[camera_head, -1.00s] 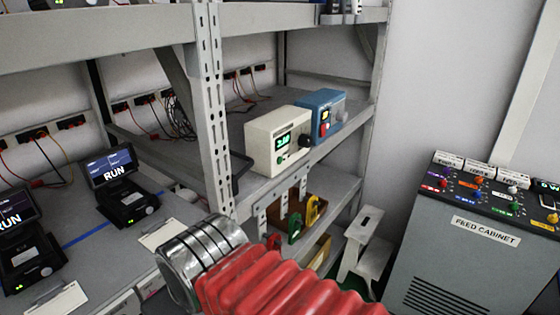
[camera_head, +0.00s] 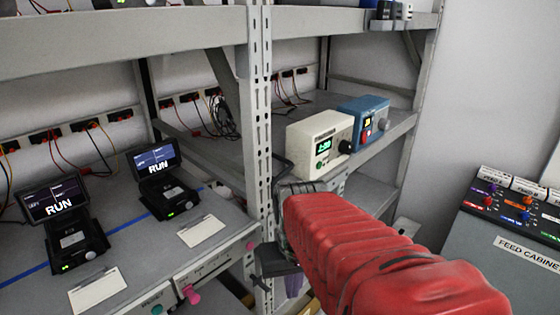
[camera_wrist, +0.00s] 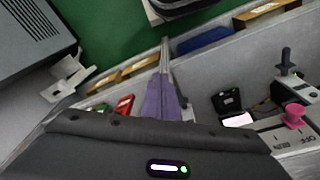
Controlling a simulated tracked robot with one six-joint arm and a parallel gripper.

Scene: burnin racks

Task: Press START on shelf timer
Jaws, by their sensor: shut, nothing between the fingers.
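The shelf timer is a cream box (camera_head: 312,148) with a lit green display, standing on the middle shelf behind the upright in the head view. A small green button and a black knob show on its front. The button labels are too small to read. My gripper (camera_head: 293,287) hangs low under my red-sleeved arm, below and left of the timer and apart from it. In the wrist view my gripper (camera_wrist: 165,50) shows its purplish fingers together and empty. The timer does not show in the wrist view.
A blue box (camera_head: 362,120) with a red button stands right beside the timer. The perforated rack upright (camera_head: 260,110) is just left of it. Two RUN units (camera_head: 70,235) sit on the left bench. The feed cabinet (camera_head: 500,260) stands at right. A pink knob (camera_wrist: 294,115) shows in the wrist view.

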